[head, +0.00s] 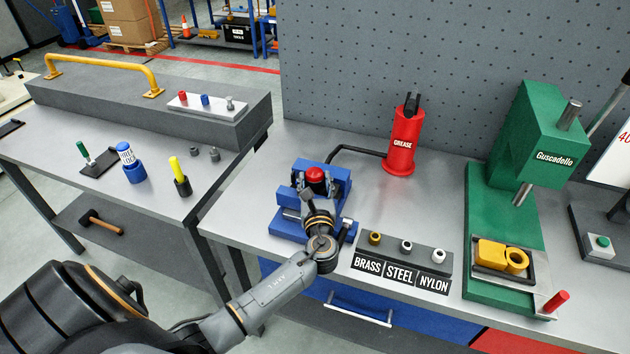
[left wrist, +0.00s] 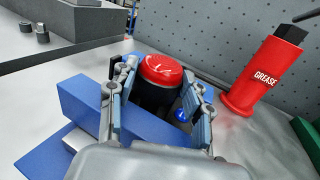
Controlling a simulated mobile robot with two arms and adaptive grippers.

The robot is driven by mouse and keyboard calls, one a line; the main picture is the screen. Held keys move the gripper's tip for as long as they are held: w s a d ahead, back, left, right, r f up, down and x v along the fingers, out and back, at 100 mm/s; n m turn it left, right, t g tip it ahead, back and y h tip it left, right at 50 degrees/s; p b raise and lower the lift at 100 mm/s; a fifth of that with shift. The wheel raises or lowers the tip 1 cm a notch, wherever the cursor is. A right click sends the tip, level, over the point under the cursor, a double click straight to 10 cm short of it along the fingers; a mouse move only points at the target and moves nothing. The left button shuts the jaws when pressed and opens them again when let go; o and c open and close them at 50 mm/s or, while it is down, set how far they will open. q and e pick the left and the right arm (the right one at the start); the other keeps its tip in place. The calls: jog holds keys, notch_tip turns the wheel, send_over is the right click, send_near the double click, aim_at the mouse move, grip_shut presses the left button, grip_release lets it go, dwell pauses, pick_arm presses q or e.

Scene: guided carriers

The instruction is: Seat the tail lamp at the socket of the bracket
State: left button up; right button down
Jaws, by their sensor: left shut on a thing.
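The tail lamp, with a red domed lens and a dark body, shows in the head view (head: 315,174) at the blue vise (head: 290,227). My left gripper (head: 316,190) reaches in from the front and is shut on the lamp. In the left wrist view the lamp (left wrist: 164,70) stands dome up between the two fingers, beside the vise's blue jaw (left wrist: 95,105). The bracket and its socket cannot be made out; the gripper and lamp cover that spot. I cannot tell whether the lamp touches the socket. My right gripper is not in view.
A red grease can (head: 401,145) stands behind and right of the vise. A block with brass, steel and nylon bushings (head: 432,262) lies to the right in front. A green press (head: 480,220) stands farther right. Another table (head: 60,150) with small tools is at left.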

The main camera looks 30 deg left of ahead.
pick_arm(q)
jog(key=shift+f, duration=0.2)
jog(key=o, duration=1.3)
jog(key=shift+o, duration=0.2)
jog(key=v, duration=1.2)
jog(key=shift+d, duration=0.1)
